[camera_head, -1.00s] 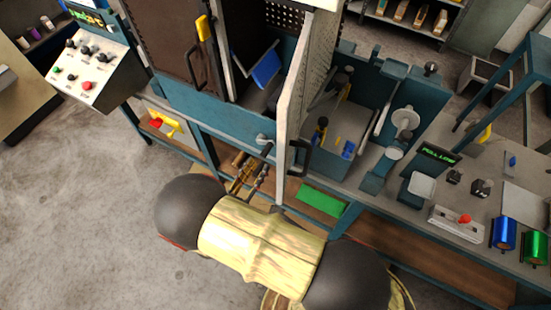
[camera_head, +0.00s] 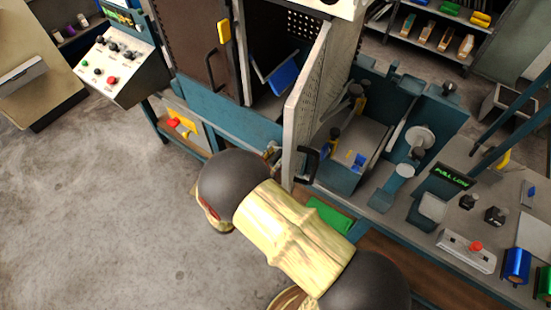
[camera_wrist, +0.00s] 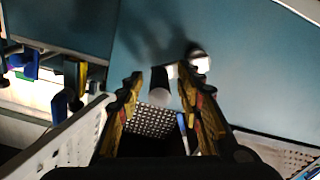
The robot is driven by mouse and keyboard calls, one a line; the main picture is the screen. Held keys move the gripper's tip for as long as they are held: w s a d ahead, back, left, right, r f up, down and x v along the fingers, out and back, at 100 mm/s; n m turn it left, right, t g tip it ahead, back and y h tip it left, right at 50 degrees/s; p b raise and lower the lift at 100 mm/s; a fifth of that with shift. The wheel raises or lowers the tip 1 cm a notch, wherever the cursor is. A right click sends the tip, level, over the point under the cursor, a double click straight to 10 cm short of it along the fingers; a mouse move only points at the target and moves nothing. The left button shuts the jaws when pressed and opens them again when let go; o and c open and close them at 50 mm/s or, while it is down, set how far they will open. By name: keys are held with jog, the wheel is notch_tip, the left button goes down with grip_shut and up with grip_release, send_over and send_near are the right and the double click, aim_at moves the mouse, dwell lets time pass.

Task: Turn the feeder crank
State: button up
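The crank, as best I can tell, is the small grey metal part (camera_head: 271,150) low on the blue machine front, left of the open guard door; my arm partly covers it. In the wrist view, a dark handle with a pale round end (camera_wrist: 160,88) lies between my fingers, and a bright metal hub (camera_wrist: 201,63) is just beyond the right finger against the blue panel. My gripper (camera_wrist: 162,76) is open, with a finger on either side of the handle; I cannot tell whether either touches it. The gripper is hidden behind my arm in the head view.
The white perforated guard door (camera_head: 306,105) stands open close to my arm, with a black handle (camera_head: 308,165). A green tray (camera_head: 328,214) lies below it. A control console (camera_head: 112,68) is at upper left. A bench with a PULL LOW display (camera_head: 450,175) is at right. The left floor is clear.

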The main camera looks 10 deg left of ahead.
grip_shut()
dwell(0.5)
dwell(0.4)
